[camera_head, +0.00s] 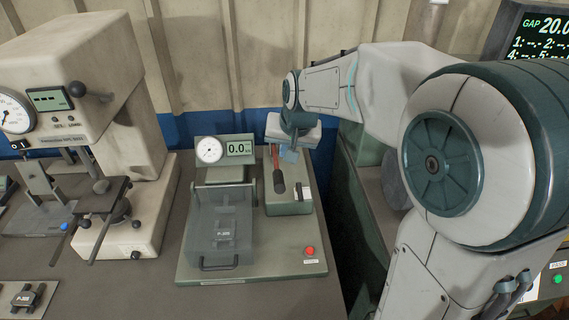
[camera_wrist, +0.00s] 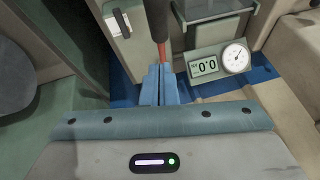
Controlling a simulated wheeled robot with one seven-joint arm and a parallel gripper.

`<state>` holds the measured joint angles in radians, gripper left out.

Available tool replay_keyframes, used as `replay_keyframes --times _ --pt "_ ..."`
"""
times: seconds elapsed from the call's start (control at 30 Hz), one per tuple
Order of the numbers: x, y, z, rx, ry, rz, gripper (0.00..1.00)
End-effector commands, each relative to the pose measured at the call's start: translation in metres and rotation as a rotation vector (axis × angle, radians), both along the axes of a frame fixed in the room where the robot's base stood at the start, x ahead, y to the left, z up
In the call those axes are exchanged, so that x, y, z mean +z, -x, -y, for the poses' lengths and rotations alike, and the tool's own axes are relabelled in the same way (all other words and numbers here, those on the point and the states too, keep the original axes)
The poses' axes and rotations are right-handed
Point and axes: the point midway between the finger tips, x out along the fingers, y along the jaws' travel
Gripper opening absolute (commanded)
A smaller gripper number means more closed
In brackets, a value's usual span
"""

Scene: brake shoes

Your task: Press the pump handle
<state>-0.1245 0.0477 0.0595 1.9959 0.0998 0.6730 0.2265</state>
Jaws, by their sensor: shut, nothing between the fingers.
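The pump handle (camera_head: 279,181) has a dark grip on a red shaft and stands on the grey-green pump block (camera_head: 290,208) at the right of the press fixture. It also shows in the wrist view (camera_wrist: 157,22), running down to the tips of my fingers. My gripper (camera_head: 290,155) is at the back of the pump block, close to the red shaft. Its blue fingers (camera_wrist: 160,70) are shut and empty, with the tips at or very near the shaft. I cannot tell whether they touch it.
A clear guarded box (camera_head: 218,222) sits left of the pump, with a dial gauge (camera_head: 209,150) and a display reading 0.0 (camera_head: 239,149) behind it. A red button (camera_head: 310,251) is at the front right. A large tester (camera_head: 80,110) stands at the left.

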Motion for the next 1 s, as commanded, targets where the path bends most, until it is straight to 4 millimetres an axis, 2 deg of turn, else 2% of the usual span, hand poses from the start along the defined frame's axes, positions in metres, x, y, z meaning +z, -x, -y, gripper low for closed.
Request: replay_keyframes --times 0.07,0.3,0.8,1.0 --pt "-0.014 -0.005 -0.002 0.001 0.0 -0.006 0.0" --pt "-0.041 0.008 -0.008 0.002 0.002 -0.002 0.0" --pt "-0.049 0.01 -0.009 -0.001 0.001 0.002 0.0" --pt "-0.063 0.013 -0.001 -0.019 0.001 0.031 0.0"
